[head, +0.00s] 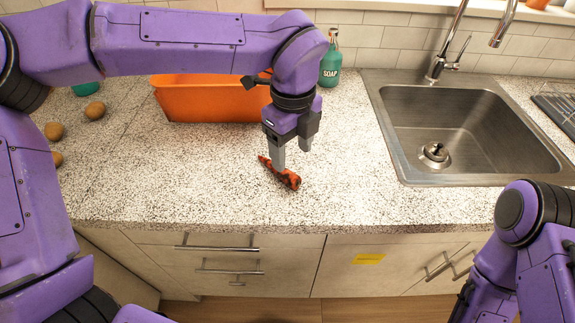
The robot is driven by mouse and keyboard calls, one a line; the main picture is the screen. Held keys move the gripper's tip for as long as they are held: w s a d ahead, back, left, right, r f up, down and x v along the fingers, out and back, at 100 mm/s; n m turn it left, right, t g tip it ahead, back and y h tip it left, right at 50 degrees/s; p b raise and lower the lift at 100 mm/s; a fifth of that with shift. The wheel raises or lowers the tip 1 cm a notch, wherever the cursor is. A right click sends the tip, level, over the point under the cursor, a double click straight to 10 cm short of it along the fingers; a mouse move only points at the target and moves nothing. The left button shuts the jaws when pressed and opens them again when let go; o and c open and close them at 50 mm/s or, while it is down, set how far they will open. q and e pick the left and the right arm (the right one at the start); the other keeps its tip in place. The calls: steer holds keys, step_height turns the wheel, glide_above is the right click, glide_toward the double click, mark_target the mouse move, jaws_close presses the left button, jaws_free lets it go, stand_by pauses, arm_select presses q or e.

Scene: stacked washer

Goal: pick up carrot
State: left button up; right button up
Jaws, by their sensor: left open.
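The carrot (291,180), orange-red with dark patches, lies on the speckled counter near the middle. Its thin end points to the upper left and its thick end to the lower right. My left gripper (291,158) points down just over it, with its two grey fingers apart. One finger is in front of the carrot's middle; the other is to the right and farther back. I cannot tell whether either finger touches it. My right arm is at the lower right, and its gripper does not show clearly.
An orange bin (205,105) stands behind the carrot, partly hidden by my left arm. A green soap bottle (331,65) is at the wall. A steel sink (455,120) is at the right. Several round brown items (95,110) lie at the left. The counter (190,185) around the carrot is clear.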

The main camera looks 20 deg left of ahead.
mark_target(291, 175)
arm_select(q)
steer(key=f+p, duration=0.1)
steer(key=f, duration=0.6)
steer(key=shift+s+f, duration=0.15)
steer(key=shift+s, duration=0.05)
jaws_close()
